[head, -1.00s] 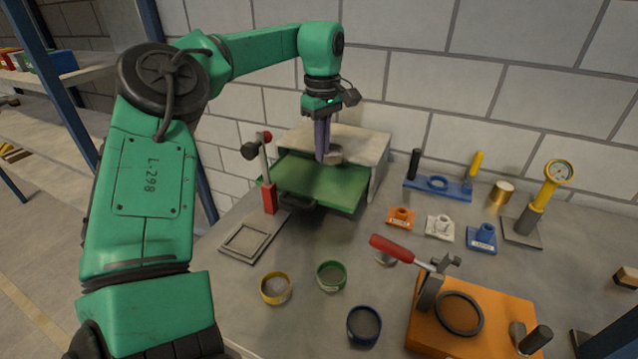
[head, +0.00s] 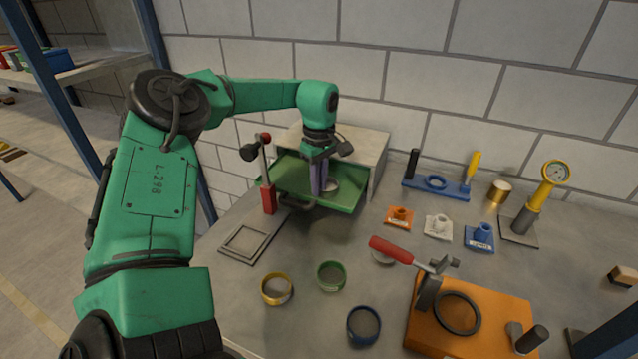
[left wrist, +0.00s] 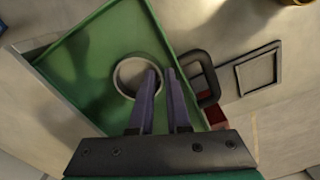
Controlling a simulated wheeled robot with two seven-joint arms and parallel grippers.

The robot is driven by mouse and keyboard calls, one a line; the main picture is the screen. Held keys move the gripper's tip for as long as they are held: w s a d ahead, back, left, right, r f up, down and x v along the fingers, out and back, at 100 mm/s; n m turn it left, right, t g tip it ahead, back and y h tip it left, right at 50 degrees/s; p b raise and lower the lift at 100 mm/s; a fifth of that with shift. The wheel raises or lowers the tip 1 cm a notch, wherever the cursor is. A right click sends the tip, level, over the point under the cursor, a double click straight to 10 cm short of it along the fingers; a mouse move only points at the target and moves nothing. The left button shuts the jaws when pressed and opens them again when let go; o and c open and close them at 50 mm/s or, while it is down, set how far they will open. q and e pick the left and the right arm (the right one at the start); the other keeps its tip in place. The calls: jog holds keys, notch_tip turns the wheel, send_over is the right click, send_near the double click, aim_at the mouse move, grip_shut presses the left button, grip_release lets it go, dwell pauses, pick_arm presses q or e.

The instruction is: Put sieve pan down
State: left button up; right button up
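The sieve pan, a grey ring (head: 331,185), sits on the green tray (head: 340,201). In the left wrist view the pan (left wrist: 119,80) lies flat on the green surface (left wrist: 80,75), near the tray's edge by a dark handle. My left gripper (head: 319,190) points down at the pan. In the left wrist view its purple fingers (left wrist: 162,72) are parted, one inside the ring and one outside, with the pan's near wall between them. A clear gap shows between the fingers. My right gripper is not in view.
A red-based lever (head: 268,198) stands left of the tray, with a square frame (head: 247,243) in front. Yellow (head: 277,301), green (head: 331,288) and blue rings stand on the bench. An orange fixture (head: 425,330) with a red-handled clamp is at the front right.

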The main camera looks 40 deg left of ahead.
pick_arm(q)
jog(key=shift+r, duration=0.2)
notch_tip(320, 180, up, 12)
jog(key=shift+b, duration=0.45)
jog(key=shift+f, duration=0.1)
